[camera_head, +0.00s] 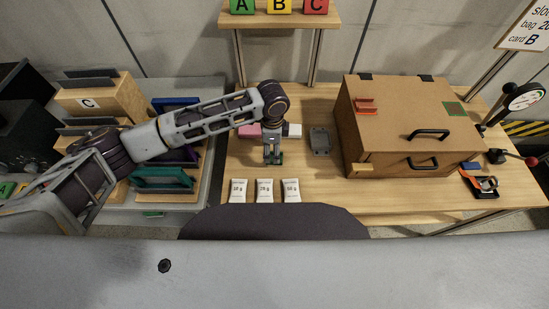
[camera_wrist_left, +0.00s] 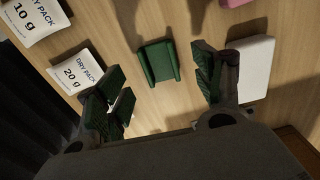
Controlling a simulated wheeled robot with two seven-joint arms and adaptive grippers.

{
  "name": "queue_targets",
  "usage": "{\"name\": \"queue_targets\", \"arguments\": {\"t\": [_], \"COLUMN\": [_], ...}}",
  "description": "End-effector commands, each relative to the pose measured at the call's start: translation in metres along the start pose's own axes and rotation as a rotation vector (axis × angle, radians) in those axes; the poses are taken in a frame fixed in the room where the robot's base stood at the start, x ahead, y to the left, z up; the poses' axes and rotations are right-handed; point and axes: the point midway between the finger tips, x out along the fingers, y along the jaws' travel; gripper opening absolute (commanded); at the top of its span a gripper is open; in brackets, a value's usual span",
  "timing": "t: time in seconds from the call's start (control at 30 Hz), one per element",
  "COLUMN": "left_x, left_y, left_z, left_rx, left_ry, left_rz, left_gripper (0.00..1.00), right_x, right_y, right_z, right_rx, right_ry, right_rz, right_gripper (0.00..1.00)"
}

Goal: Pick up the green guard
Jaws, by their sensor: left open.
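The green guard (camera_wrist_left: 158,63) is a small dark green channel-shaped piece lying on the wooden table in the left wrist view. My left gripper (camera_wrist_left: 163,84) is open, with one green-padded finger on each side of that view, and the guard lies ahead of the gap between them, apart from both. In the head view my left gripper (camera_head: 273,157) points down over the table; I cannot tell the guard from the green finger pads there. My right gripper is not in view.
White dry packs (camera_head: 264,190) lie in a row in front of the gripper. A pink block (camera_head: 249,131), a white block (camera_head: 292,130) and a grey plate (camera_head: 320,141) lie near it. A large brown box (camera_head: 385,130) stands to the right.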

Motion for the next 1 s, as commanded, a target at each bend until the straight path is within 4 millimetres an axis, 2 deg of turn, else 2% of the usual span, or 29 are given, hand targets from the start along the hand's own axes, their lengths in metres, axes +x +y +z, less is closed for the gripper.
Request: {"name": "queue_targets", "arguments": {"t": [0.4, 0.97, 1.0], "left_x": [0.042, 0.045, 0.045], "left_y": [0.002, 0.002, 0.002], "left_z": [-0.005, -0.006, -0.006], "left_rx": [-0.001, 0.000, 0.000], "left_ry": [-0.001, 0.000, 0.000], "left_rz": [0.001, 0.000, 0.000], "left_gripper": [0.68, 0.68, 0.63], "right_x": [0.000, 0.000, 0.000], "right_y": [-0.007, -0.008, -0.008], "right_z": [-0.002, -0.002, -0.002], "right_rx": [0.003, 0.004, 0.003], "right_ry": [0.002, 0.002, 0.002], "right_rz": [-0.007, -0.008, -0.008], "right_gripper": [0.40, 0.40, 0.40]}}
